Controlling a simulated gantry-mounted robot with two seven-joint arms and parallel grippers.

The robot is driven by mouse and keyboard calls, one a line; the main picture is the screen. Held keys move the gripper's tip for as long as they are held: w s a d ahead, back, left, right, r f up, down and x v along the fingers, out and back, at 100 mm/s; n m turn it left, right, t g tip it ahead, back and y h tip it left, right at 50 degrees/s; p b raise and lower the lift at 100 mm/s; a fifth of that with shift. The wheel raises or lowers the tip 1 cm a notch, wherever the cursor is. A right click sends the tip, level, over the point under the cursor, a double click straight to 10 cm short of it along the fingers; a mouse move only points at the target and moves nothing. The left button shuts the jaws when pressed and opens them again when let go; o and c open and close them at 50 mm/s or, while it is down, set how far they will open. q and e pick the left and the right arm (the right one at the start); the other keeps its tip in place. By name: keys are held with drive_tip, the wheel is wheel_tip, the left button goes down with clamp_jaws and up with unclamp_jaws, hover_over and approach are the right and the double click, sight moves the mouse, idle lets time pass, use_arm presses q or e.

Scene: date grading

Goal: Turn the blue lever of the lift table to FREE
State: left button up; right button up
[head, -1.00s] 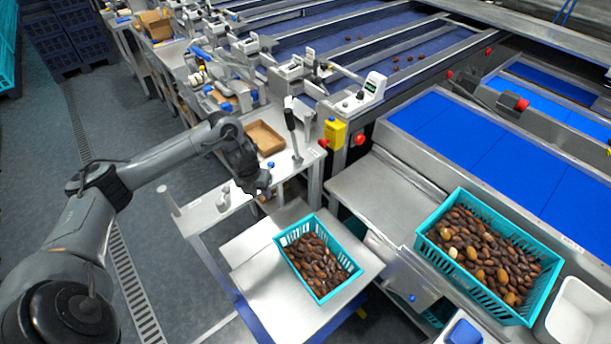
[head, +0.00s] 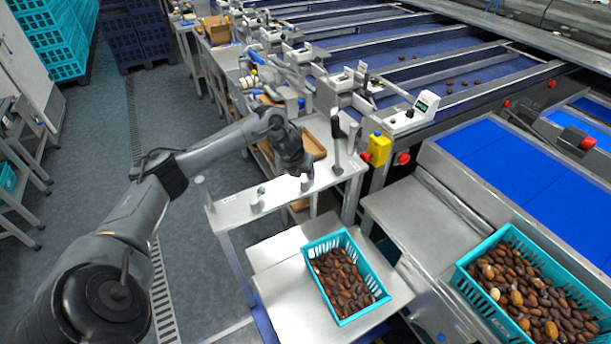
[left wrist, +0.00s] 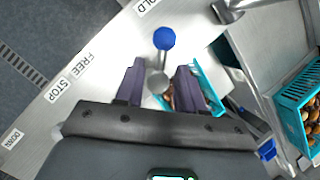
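In the left wrist view, the lever's blue ball knob (left wrist: 164,38) lies just beyond my left gripper's fingertips (left wrist: 160,70). A grey round part of the lever (left wrist: 157,83) shows between the two fingers, which stand apart with gaps on both sides. The light metal panel (left wrist: 105,75) carries the labels FREE (left wrist: 88,64), STOP (left wrist: 64,90) and DOWN (left wrist: 13,139), with a partly cut label ending in "OLD" at the top. In the head view my left gripper (head: 304,182) is low over this panel (head: 238,208) and hides the knob. My right gripper is out of view.
A teal basket of dates (head: 314,249) stands on the metal platform (head: 275,290) in front of the panel. A black-handled upright lever (head: 336,124) and a yellow box (head: 379,149) stand close right of my gripper. Another date basket (head: 468,290) is at right.

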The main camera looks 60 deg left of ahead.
use_arm(q)
drive_tip(key=shift+x, duration=1)
drive_tip(key=shift+c, duration=0.5)
clamp_jaws()
